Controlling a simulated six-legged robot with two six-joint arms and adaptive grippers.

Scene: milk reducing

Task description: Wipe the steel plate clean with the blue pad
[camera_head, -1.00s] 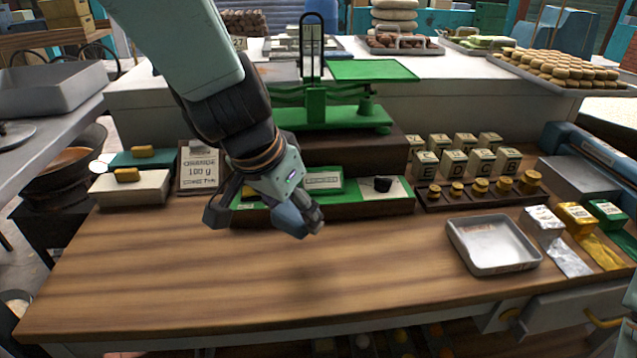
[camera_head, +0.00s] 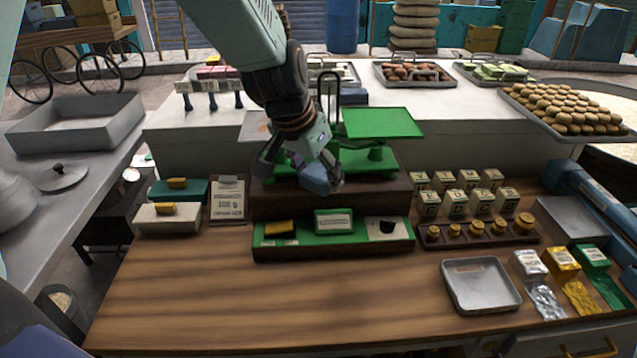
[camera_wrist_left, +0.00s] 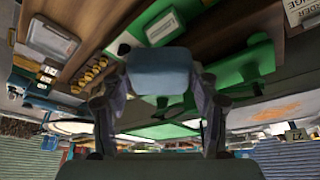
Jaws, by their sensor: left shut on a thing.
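My left gripper (camera_head: 303,172) is shut on the blue pad (camera_head: 315,179), holding it in front of the green balance scale, above its dark wooden base. The pad (camera_wrist_left: 160,73) fills the middle of the left wrist view, between the two fingers. The steel plate (camera_head: 256,125) is the grey left pan of the scale, behind and left of the gripper and partly hidden by my arm. In the left wrist view the plate (camera_wrist_left: 265,115) carries an orange-brown smear. The pad is apart from the plate. My right gripper is not in view.
The scale's green right pan (camera_head: 383,123) and upright post (camera_head: 323,100) stand close to my arm. A green tray (camera_head: 355,244) lies in front of the base. Lettered blocks (camera_head: 482,201), brass weights (camera_head: 480,230) and a metal tray (camera_head: 480,284) are right. The front tabletop is clear.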

